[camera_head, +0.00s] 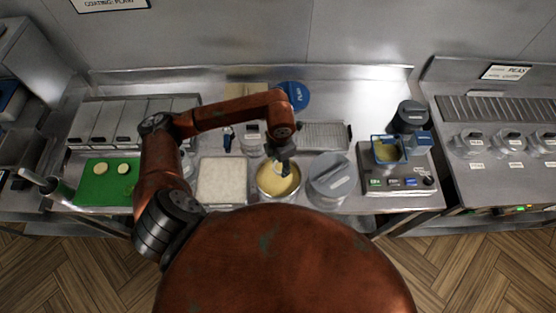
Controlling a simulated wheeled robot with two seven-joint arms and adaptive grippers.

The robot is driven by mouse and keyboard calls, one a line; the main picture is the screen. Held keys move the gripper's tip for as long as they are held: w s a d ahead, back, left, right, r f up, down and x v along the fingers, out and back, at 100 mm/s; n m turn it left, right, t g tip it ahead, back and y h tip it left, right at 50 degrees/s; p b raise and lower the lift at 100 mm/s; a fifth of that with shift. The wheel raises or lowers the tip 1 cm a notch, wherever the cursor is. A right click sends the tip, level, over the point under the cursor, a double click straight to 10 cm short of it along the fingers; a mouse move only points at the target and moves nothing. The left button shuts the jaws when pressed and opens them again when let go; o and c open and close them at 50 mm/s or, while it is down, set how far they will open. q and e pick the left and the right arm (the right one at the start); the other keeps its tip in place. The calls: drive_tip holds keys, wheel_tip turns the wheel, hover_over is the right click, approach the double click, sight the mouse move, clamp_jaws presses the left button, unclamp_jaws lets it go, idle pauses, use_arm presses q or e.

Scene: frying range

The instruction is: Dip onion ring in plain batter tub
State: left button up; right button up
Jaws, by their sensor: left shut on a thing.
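The plain batter tub (267,190) is a round metal tub with pale yellow batter in it, at the middle of the counter. My left arm reaches over from the left, and my left gripper (283,167) points down into the tub, over the batter. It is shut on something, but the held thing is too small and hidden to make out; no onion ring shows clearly. Two pale onion pieces (124,169) lie on a green board (93,189) at the left. My right gripper is not in view.
A white flour-like tray (222,181) stands left of the tub and a lidded metal tub (331,180) stands close on its right. A wire rack (325,136) lies behind. A fryer unit (397,181) with a blue-rimmed basket (388,151) stands at the right.

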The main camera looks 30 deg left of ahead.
use_arm(q)
drive_tip(key=n, duration=0.3)
drive_tip(key=n+b, duration=0.2)
drive_tip(key=b, duration=0.6)
approach(278, 182)
wheel_tip(278, 182, down, 6)
drive_tip(key=shift+s+f, duration=0.1)
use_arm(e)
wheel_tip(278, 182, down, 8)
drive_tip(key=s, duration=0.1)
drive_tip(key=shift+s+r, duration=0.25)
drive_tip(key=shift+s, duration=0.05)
use_arm(q)
drive_tip(key=shift+f, duration=0.1)
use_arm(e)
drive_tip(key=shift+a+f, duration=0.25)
